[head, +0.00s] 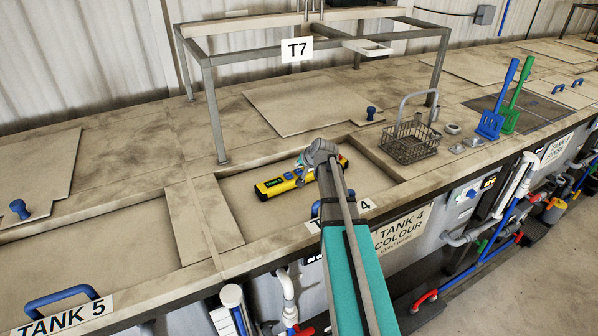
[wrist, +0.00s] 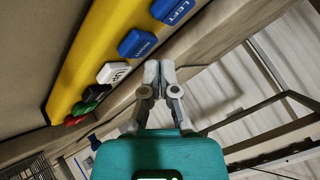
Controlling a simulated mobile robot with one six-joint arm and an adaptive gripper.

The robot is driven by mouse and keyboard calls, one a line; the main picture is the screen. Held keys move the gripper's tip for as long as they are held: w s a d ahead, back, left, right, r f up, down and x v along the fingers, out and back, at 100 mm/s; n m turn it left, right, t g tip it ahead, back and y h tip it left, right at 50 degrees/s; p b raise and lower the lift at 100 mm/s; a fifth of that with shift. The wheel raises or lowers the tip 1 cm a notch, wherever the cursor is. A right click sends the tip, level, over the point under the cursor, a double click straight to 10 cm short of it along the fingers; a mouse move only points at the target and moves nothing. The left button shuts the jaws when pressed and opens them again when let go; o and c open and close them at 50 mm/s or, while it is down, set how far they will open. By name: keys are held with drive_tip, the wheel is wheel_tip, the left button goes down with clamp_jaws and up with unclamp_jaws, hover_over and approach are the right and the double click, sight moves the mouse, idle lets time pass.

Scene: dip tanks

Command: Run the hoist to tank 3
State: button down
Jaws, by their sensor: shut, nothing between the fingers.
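A yellow control pendant (head: 272,187) with a small green display lies over tank 4, partly hidden behind my gripper. In the wrist view the pendant (wrist: 92,50) shows a row of buttons: a blue LEFT button (wrist: 173,10), a second blue button (wrist: 138,43) with blurred lettering, a white UP button (wrist: 113,72), then black, green and red ones. My gripper (wrist: 160,68) is shut and empty, its tips beside the pendant near the second blue button. Contact cannot be told. In the head view my gripper (head: 322,152) is above the pendant. No tank 3 label is clearly readable.
A grey frame with a T7 sign (head: 297,50) spans the bench behind the pendant. A wire basket (head: 408,148) stands right of it, with blue (head: 489,125) and green (head: 511,118) paddles beyond. Tank 5's label (head: 62,318) is at the left front.

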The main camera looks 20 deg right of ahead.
sight(299, 172)
drive_tip(key=shift+f+b, duration=0.9)
idle(1.4)
drive_tip(key=shift+r, duration=0.15)
idle(0.3)
drive_tip(key=shift+r+p, duration=0.75)
drive_tip(key=shift+p, duration=0.15)
drive_tip(key=shift+r, duration=0.1)
drive_tip(key=shift+r+p, duration=2.4)
drive_tip(key=shift+p, duration=0.1)
idle(1.8)
